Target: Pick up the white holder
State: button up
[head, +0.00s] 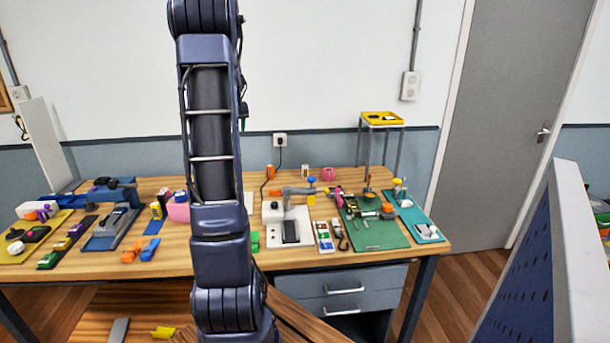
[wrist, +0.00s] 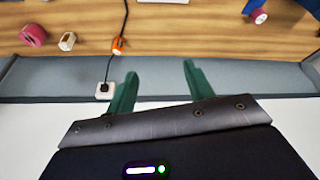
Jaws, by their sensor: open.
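A small whitish block (head: 305,171) stands at the back of the wooden table, between an orange piece and a pink ring; it may be the white holder. In the wrist view the same pale piece (wrist: 67,41) lies at the upper left, apart from my fingers. A larger white stand (head: 298,212) with a dark slab sits mid-table, so I cannot tell surely which is meant. My gripper (wrist: 159,68) is open and empty, its green fingers apart in front of the wall. In the head view my arm hides most of the gripper.
The pink ring (head: 328,174) and orange piece (head: 270,171) stand close by the pale block. A wall socket (head: 280,140) with a cable is behind. A yellow-topped stand (head: 382,118) rises at the back right. Green mat (head: 388,236) and several tools crowd the table (head: 180,262).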

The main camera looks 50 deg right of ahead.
jog(key=s+d+f+m, duration=0.1)
jog(key=d+f, duration=0.3)
jog(key=d, duration=0.4)
jog(key=s+d+f+m, duration=0.15)
jog(key=d+f, duration=0.25)
jog(key=d, duration=0.5)
send_near(305, 166)
jog(key=shift+m+h, duration=0.35)
jog(key=shift+h, duration=0.05)
jog(key=x, duration=1)
jog(key=shift+w+a+f, duration=0.1)
jog(key=shift+w+f, duration=0.1)
jog(key=c, duration=1.1)
